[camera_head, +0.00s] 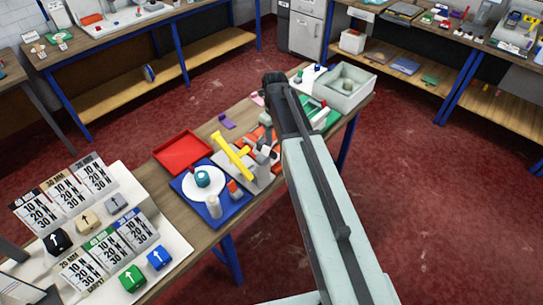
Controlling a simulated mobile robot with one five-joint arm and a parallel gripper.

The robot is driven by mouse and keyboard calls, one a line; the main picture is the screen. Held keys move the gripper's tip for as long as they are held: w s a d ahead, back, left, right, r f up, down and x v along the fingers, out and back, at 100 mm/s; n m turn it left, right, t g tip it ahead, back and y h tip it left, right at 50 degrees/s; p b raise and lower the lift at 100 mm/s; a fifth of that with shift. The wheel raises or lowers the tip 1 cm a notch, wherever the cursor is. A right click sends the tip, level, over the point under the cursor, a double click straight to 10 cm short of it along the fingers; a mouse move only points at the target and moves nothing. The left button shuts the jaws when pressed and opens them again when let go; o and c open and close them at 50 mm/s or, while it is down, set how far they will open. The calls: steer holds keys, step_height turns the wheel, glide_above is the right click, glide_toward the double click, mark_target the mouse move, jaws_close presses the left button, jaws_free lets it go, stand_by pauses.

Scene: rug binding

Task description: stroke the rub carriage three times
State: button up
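A bench device with a long yellow bar (232,156) and grey parts (262,156) stands on the near bench, left of my arm. It may be the rub carriage, but the picture is too small to be sure. My arm reaches up from the bottom right, and its dark far end (275,80) is over the bench, right of the yellow bar. The fingers do not show clearly, so I cannot tell whether they are open or what they touch. My arm hides part of the bench behind it.
A red tray (183,152) and a blue tray (184,187) with a white dish (203,181) lie left of the device. Labelled cards and coloured blocks stand at the bench's left. A grey bin (362,97) stands at its far right. Red floor is open to the right.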

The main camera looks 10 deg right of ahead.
mark_target(273, 152)
steer(key=shift+a+f, duration=0.1)
steer(key=shift+f, duration=0.05)
step_height(273, 152, down, 8)
steer(key=b, duration=0.7)
steer(key=shift+a+b, duration=0.1)
steer(key=shift+b, duration=0.3)
steer(key=shift+r, duration=0.25)
jaws_close()
stand_by(0.4)
